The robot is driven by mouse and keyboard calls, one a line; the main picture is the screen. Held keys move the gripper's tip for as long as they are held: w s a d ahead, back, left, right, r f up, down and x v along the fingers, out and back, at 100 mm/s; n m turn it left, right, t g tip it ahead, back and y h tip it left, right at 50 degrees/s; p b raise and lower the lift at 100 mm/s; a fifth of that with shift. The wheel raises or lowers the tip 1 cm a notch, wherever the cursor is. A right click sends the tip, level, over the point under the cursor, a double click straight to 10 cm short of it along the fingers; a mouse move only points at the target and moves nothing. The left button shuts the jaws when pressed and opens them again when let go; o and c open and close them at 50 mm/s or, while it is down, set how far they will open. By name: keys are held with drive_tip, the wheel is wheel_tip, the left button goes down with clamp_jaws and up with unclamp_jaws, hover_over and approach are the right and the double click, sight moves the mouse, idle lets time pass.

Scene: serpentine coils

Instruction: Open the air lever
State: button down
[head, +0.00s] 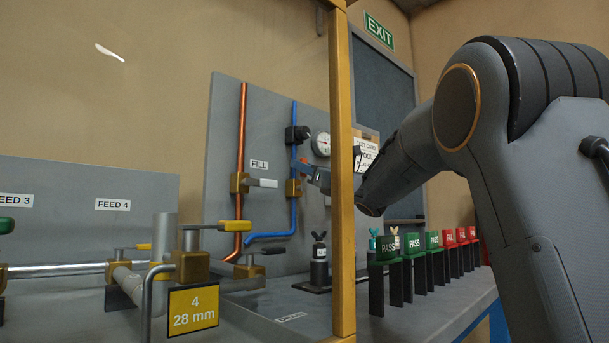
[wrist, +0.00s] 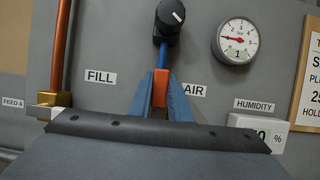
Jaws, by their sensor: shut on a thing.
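The air valve (head: 293,188) is a brass body on the thin blue pipe, on the grey panel in the head view. In the wrist view, the orange air lever (wrist: 161,78) stands between the two blue fingers of my gripper (wrist: 160,98), left of the AIR label (wrist: 194,91). My gripper (head: 311,172) is shut on the lever, with a finger on each side. My gripper's dark body hides the lower part of the lever and the valve in the wrist view. In the head view, the yellow post partly hides my wrist.
The fill valve's pale lever (head: 263,183) is left of the air valve on the copper pipe (head: 241,140). A black knob (wrist: 171,16) and a gauge (wrist: 236,40) sit above. A yellow post (head: 342,200) stands in front of the panel. PASS and FAIL blocks (head: 413,243) line the bench.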

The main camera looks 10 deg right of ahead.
idle(0.4)
drive_tip(key=c, duration=1.6)
unclamp_jaws()
drive_tip(key=shift+c, duration=0.2)
drive_tip(key=v, duration=0.8)
drive_tip(key=shift+r+p, duration=0.2)
drive_tip(key=shift+p, duration=0.1)
